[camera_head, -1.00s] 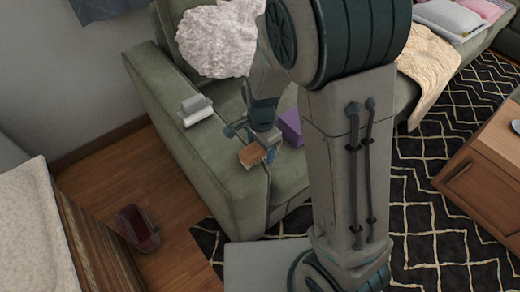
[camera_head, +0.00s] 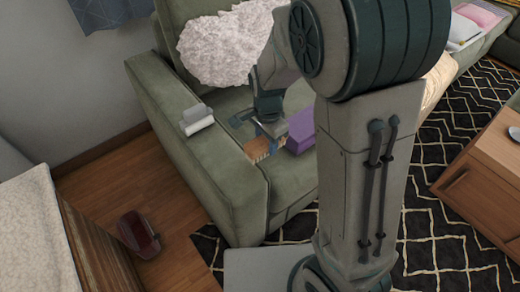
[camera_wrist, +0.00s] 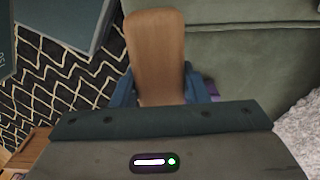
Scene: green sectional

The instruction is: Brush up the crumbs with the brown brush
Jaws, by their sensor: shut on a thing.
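The brown brush (camera_head: 257,149) is held by my gripper (camera_head: 268,127) over the seat of the green sofa (camera_head: 232,205), beside its left armrest. In the wrist view the brush's wooden back (camera_wrist: 156,50) sits between the two blue fingers of my gripper (camera_wrist: 158,90), which are shut on it. In the head view the bristles hang downward, close to the seat; I cannot tell if they touch it. No crumbs can be made out; the brush and my arm hide part of the seat.
A purple box (camera_head: 301,130) stands on the seat just right of the brush. A white roll (camera_head: 198,122) lies on the armrest. A fluffy white cushion (camera_head: 224,45) leans at the back. A dark red container (camera_head: 138,234) is on the wooden floor. A wooden table (camera_head: 488,170) stands at right.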

